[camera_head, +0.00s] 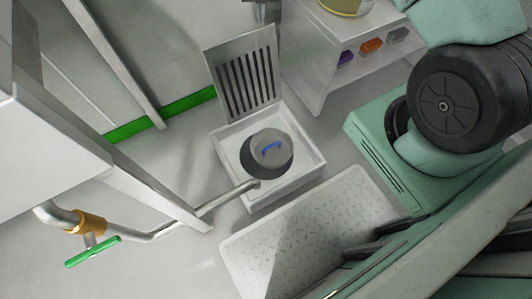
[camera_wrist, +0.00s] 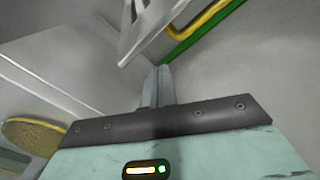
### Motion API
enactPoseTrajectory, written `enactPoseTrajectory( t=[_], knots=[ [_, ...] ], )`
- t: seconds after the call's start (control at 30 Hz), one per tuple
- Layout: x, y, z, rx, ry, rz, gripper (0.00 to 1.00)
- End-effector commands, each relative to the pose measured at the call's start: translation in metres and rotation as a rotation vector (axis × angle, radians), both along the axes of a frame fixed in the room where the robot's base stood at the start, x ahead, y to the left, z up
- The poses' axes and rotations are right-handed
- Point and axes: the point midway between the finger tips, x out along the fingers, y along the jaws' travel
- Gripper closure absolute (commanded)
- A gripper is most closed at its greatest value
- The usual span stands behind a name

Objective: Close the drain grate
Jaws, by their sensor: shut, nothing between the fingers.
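The drain grate (camera_head: 232,92), a grey panel with dark parallel slots, stands raised at the back edge of a white square drain box (camera_head: 311,161). The box is open on top. Inside it is a round grey lid (camera_head: 270,143) with a blue handle, and a metal pipe end reaches in over its left side. My gripper (camera_wrist: 157,72) shows in the wrist view with its fingers together and nothing between them. It is well apart from the grate, which I cannot make out in the wrist view. My gripper's fingers are not visible in the head view.
A textured floor plate (camera_head: 290,240) lies in front of the box. A white shelf unit (camera_head: 305,65) with coloured bins stands behind right. A pipe with a green valve handle (camera_head: 92,252) is at left. My green arm fills the right side.

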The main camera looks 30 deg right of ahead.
Motion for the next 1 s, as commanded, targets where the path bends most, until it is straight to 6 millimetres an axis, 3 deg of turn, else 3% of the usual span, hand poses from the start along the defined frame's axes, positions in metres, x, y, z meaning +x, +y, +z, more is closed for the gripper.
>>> enactPoseTrajectory(
  t=[1.0],
  knots=[
    [0.0, 0.0, -0.049, -0.001, -0.001, 0.001, 1.0]
  ],
)
